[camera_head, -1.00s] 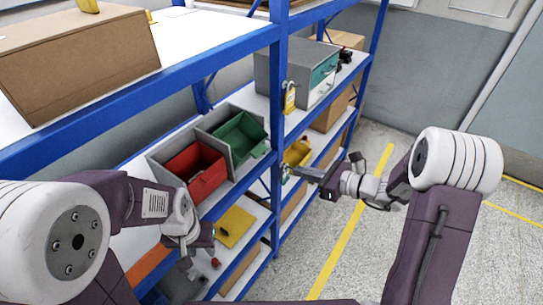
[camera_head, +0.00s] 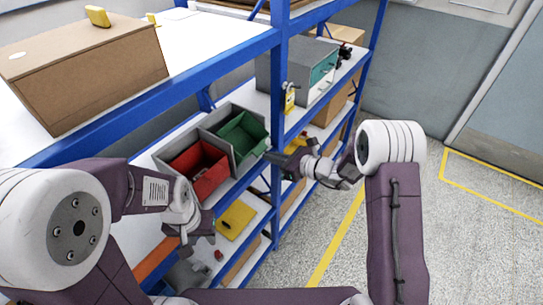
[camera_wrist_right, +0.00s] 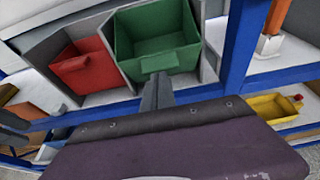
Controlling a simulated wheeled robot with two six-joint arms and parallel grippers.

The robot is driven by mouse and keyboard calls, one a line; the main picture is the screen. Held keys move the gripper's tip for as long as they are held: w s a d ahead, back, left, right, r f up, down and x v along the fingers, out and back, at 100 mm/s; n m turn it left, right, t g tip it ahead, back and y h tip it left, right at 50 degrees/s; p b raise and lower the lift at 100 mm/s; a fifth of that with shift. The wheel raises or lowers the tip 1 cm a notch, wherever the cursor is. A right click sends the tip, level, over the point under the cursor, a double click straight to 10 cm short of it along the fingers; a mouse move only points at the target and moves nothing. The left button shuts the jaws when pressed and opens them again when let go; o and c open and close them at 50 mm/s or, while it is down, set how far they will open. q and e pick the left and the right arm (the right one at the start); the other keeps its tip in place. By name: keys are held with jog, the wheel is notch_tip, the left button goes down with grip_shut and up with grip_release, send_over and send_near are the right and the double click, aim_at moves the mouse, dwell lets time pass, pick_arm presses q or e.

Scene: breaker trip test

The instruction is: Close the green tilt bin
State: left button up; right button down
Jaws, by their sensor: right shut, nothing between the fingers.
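The green tilt bin (camera_head: 240,138) is tipped open in its grey housing on the middle shelf, its inside visible and empty. In the right wrist view the green bin (camera_wrist_right: 182,58) is at top centre, its front handle facing me. My right gripper (camera_head: 270,156) is shut and empty, just to the right of the bin's front in the head view. In the right wrist view its fingertips (camera_wrist_right: 158,78) line up just below the handle; I cannot tell whether they touch. My left gripper (camera_head: 198,250) hangs low at the left, below the red bin; its jaws are unclear.
A red tilt bin (camera_head: 200,170) is also open beside the green one. Blue rack posts (camera_head: 279,90) stand close to my right arm. A grey cabinet (camera_head: 297,72) and a yellow padlock (camera_head: 290,98) are beyond. The floor on the right is clear.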

aim_at(259, 149)
jog(key=r+h+p, duration=0.1)
jog(key=p, duration=0.1)
jog(key=w+a+r+g+p, duration=0.1)
jog(key=r+p, duration=0.1)
jog(key=shift+a+h+p, duration=0.15)
jog(key=shift+h+p, duration=0.25)
jog(key=shift+w+a+g, duration=0.2)
jog(key=shift+a+g, duration=0.05)
jog(key=shift+g, duration=0.05)
jog(key=shift+w+a, duration=0.1)
jog(key=shift+a, duration=0.1)
jog(key=shift+w+a+r, duration=0.55)
jog(key=shift+w+a, duration=0.1)
jog(key=shift+a, duration=0.2)
